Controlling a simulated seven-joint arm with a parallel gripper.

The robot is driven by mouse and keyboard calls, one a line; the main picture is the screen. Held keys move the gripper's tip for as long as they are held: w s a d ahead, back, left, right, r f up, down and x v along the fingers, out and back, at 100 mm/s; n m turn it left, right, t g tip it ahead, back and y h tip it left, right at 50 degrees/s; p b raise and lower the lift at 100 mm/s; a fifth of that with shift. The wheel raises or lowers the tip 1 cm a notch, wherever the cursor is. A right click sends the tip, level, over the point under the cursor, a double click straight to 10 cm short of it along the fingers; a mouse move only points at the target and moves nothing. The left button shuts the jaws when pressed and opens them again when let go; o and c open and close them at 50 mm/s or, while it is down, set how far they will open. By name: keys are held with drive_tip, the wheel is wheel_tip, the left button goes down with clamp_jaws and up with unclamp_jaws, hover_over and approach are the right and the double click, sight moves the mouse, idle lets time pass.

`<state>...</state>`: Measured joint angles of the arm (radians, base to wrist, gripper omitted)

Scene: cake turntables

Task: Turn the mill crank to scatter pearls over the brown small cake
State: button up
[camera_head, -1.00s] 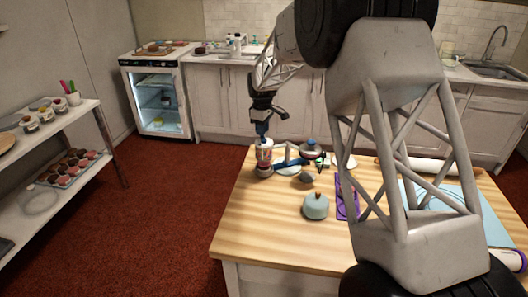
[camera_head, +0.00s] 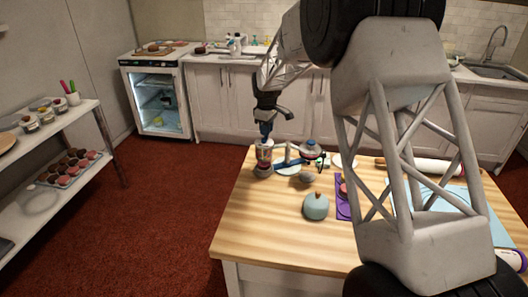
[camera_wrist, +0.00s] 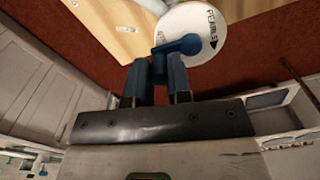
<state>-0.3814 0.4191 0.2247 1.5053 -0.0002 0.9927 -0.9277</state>
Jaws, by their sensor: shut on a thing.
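The mill (camera_head: 264,155) stands upright near the left back edge of the wooden table. In the wrist view its round white top (camera_wrist: 200,18) carries the word "PEARLS" and an arrow. A blue crank (camera_wrist: 188,45) sits on that top, its arm pointing towards my fingers. My gripper (camera_head: 265,129) points down just above the mill. In the wrist view its blue fingers (camera_wrist: 160,68) are shut on the crank's handle.
Right of the mill are a blue-handled item (camera_head: 288,162), a grey object (camera_head: 305,177) and a blue-topped round item (camera_head: 311,149). A purple tray (camera_head: 343,210) is partly behind my arm. The table's front left is clear.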

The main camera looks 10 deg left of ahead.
sight(272, 142)
drive_tip(key=shift+d, duration=0.1)
drive_tip(key=shift+s+d, duration=0.25)
drive_tip(key=shift+d, duration=0.3)
idle(0.4)
drive_tip(key=shift+s+d, duration=0.45)
drive_tip(key=shift+s, duration=0.05)
drive_tip(key=shift+s+d, duration=0.1)
drive_tip(key=shift+s, duration=0.05)
drive_tip(key=shift+s+d, duration=0.15)
drive_tip(key=shift+s, duration=0.3)
